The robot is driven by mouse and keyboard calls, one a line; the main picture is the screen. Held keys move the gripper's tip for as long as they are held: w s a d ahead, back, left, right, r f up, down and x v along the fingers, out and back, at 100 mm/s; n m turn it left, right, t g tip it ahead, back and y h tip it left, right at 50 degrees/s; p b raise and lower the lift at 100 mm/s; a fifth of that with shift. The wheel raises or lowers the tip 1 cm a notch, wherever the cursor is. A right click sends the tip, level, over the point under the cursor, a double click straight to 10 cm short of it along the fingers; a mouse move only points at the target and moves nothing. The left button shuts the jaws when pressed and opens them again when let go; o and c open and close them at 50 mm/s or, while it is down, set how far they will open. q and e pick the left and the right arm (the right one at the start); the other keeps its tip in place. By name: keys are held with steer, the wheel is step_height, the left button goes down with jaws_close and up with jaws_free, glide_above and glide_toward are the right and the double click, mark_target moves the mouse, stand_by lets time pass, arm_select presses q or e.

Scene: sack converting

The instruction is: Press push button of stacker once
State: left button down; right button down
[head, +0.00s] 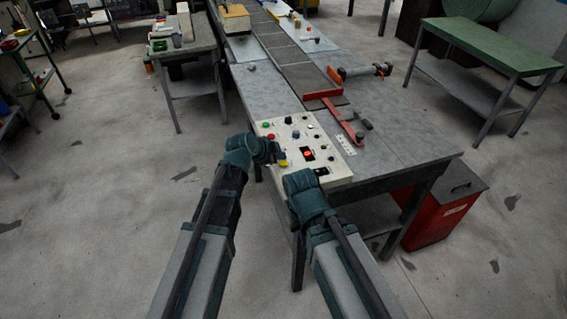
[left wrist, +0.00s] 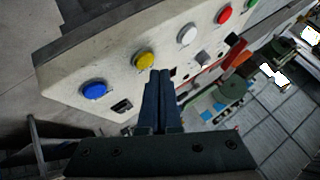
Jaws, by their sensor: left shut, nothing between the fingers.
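The control panel (head: 330,176) is a pale box at the near end of the long grey bench. In the left wrist view the panel (left wrist: 95,60) carries a row of round push buttons: blue (left wrist: 95,91), yellow (left wrist: 144,58), white (left wrist: 187,35), red (left wrist: 224,15) and green at the top edge. I cannot read which one is the stacker's. My left gripper (head: 277,155) is over the panel's left edge, shut and empty. Its fingertips (left wrist: 161,73) appear just below the yellow button; contact cannot be judged. My right gripper (head: 299,181) is at the panel's near edge, its fingers hidden.
The bench (head: 400,140) holds a dark conveyor strip and a red bracket (head: 340,110) beyond the panel. A red bin (head: 445,205) stands under its right end. A green-topped table (head: 490,45) is at right.

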arm_select(q)
steer(key=shift+f, duration=0.1)
stand_by(0.3)
steer(key=shift+f+b, duration=0.35)
steer(key=shift+b, duration=0.05)
